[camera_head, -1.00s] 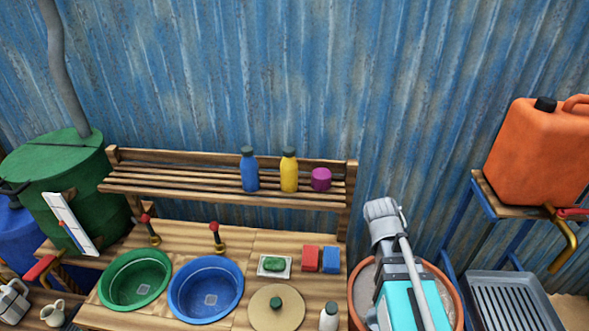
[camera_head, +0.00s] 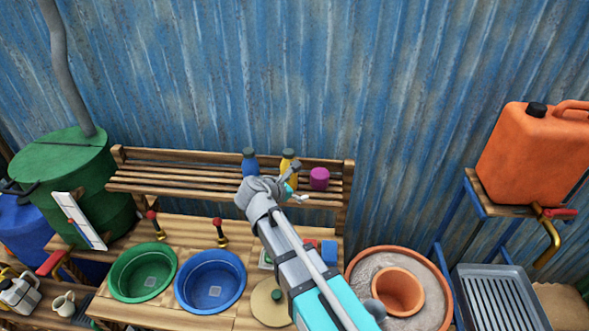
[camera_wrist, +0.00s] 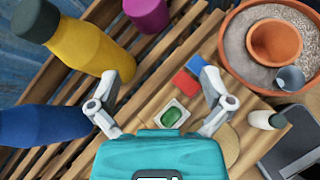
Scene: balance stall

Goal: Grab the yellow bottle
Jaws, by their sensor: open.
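The yellow bottle (camera_head: 286,165) with a dark cap stands on the slatted wooden shelf (camera_head: 150,170), between a blue bottle (camera_head: 250,167) and a purple cup-like item (camera_head: 319,178). My gripper (camera_head: 298,182) is open and empty in front of the shelf, hiding the yellow bottle's lower part in the head view. In the wrist view, the yellow bottle (camera_wrist: 85,45) lies at upper left, just beyond my left-hand finger and outside the gap between the fingers (camera_wrist: 158,76). The blue bottle (camera_wrist: 40,124) is at the left edge there.
Below the shelf, the counter holds a green basin (camera_head: 143,272), a blue basin (camera_head: 210,282), a green soap (camera_wrist: 172,117) and red and blue blocks. A sand-filled pot (camera_head: 434,290) stands right of the counter. An orange canister (camera_head: 530,155) stands farther right.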

